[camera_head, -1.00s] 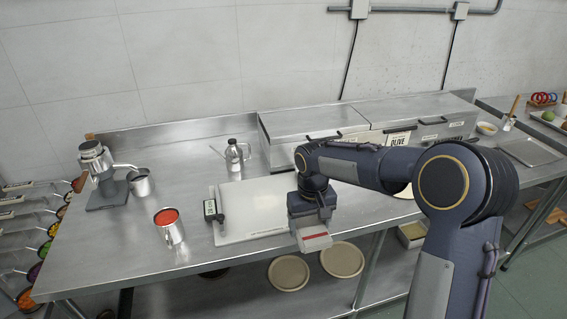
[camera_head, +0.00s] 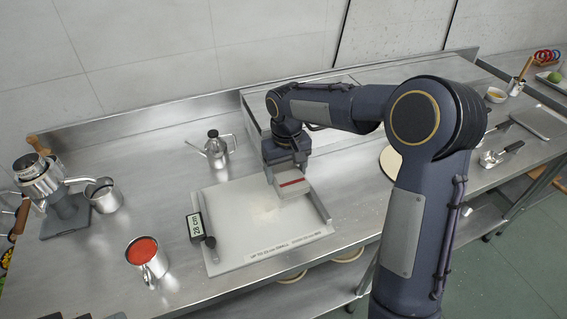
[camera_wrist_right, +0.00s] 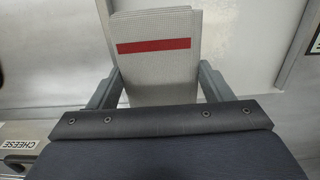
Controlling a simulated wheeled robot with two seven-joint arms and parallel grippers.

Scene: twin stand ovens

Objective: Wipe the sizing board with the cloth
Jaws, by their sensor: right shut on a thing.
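The sizing board (camera_head: 235,222) is a pale rectangular board lying flat on the steel table, with a black "28 cm" tag on its left edge. The cloth (camera_head: 293,186) is a folded pale grey pad with a red stripe; it also shows in the right wrist view (camera_wrist_right: 158,72). My right gripper (camera_head: 287,179) is shut on the cloth, with a finger on each side of it. It is over the right part of the board. Whether the cloth touches the board is hard to tell. My left gripper is not in view.
A metal cup of red sauce (camera_head: 147,258) stands left of the board. A steel oil can (camera_head: 214,147) stands behind it. A grey machine (camera_head: 52,192) and a small metal jug (camera_head: 102,196) are at the far left. My right arm hides part of the boxes behind.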

